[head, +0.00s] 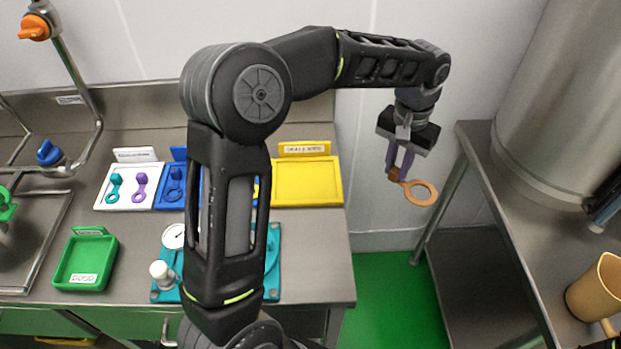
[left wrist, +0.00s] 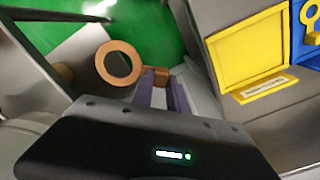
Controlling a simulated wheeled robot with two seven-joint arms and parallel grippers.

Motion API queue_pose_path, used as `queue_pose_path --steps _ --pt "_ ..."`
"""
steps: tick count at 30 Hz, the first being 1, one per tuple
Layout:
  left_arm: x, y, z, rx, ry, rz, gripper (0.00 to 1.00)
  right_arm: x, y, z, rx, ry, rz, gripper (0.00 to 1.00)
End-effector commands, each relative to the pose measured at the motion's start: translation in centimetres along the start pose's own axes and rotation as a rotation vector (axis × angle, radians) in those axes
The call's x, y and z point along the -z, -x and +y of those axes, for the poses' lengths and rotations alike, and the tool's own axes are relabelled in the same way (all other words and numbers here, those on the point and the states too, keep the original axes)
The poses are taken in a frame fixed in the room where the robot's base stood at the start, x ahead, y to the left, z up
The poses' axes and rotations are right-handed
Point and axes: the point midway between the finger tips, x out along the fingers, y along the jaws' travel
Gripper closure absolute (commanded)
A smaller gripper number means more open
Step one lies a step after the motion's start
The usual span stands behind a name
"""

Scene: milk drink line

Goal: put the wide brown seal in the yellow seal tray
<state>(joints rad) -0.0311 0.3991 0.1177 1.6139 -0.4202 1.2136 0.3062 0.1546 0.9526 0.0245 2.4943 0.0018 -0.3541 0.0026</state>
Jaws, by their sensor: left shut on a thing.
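The wide brown seal (head: 421,192) is an orange-brown ring with a small block-like tab. My left gripper (head: 398,172) is shut on that tab and holds the seal in the air, over the gap between the two steel counters. The seal also shows in the left wrist view (left wrist: 118,63), with the tab between the purple fingers (left wrist: 160,84). The yellow seal tray (head: 307,183) lies at the back right of the left counter, to the left of the gripper. My right gripper is not in view.
A white tray (head: 128,202) and a blue tray (head: 170,199) hold other seals. A green tray (head: 86,285) and a teal board (head: 273,290) are nearer. A steel vessel (head: 545,110) and a tan jug (head: 597,290) stand on the right counter.

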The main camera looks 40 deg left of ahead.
Motion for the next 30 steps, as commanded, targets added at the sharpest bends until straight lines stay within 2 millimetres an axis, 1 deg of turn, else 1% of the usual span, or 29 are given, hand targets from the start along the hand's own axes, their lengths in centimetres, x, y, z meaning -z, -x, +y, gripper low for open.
queue_pose_path --steps 5,8,11,14,20,24,27,30 --pt "0.0 0.0 -0.2 0.0 -0.006 0.0 1.0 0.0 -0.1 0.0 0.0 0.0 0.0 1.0" --pt "0.1 0.0 -1.0 -0.001 -0.03 0.001 1.0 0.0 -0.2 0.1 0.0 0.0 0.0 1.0" --pt "0.2 -0.1 -2.5 -0.001 -0.083 0.0 1.0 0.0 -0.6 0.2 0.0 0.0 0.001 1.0" --pt "0.3 0.0 -4.8 -0.002 -0.165 0.0 1.0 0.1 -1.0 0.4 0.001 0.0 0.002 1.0" --pt "0.0 0.3 -11.0 -0.004 -0.397 0.002 1.0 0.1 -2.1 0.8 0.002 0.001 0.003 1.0" --pt "-0.9 0.7 -15.5 -0.003 -0.575 0.001 1.0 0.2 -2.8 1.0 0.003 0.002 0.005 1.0" --pt "-1.6 1.0 -18.2 -0.002 -0.688 0.002 1.0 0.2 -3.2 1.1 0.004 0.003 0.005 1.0" --pt "-2.3 1.2 -20.2 -0.002 -0.776 0.001 1.0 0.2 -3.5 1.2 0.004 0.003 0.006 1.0"
